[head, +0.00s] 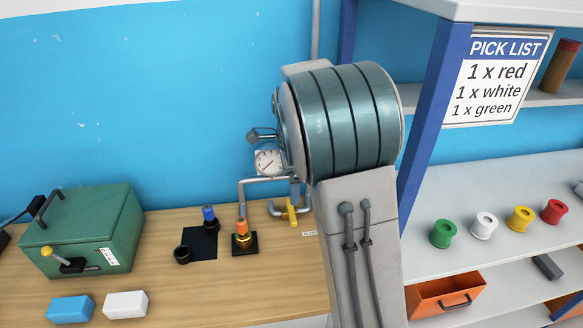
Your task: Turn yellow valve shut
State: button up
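The yellow valve (291,212) is small and sits on a grey pipe at the back of the wooden bench, below a round white gauge (268,162). Its yellow handle looks upright, across the short level run of pipe. Whether the valve is open or shut is too small to tell. A large teal and grey body, which seems to be part of my arm, stands just right of the valve and hides the pipework behind it. My gripper is not in view.
The wooden bench (170,300) bears a green box (85,230) with a yellow-knobbed lever, blue and white blocks, a black mat (200,245), and blue-topped and orange-topped pieces left of the valve. Right are shelves with coloured spools, an orange bin (445,296) and a blue post (432,115).

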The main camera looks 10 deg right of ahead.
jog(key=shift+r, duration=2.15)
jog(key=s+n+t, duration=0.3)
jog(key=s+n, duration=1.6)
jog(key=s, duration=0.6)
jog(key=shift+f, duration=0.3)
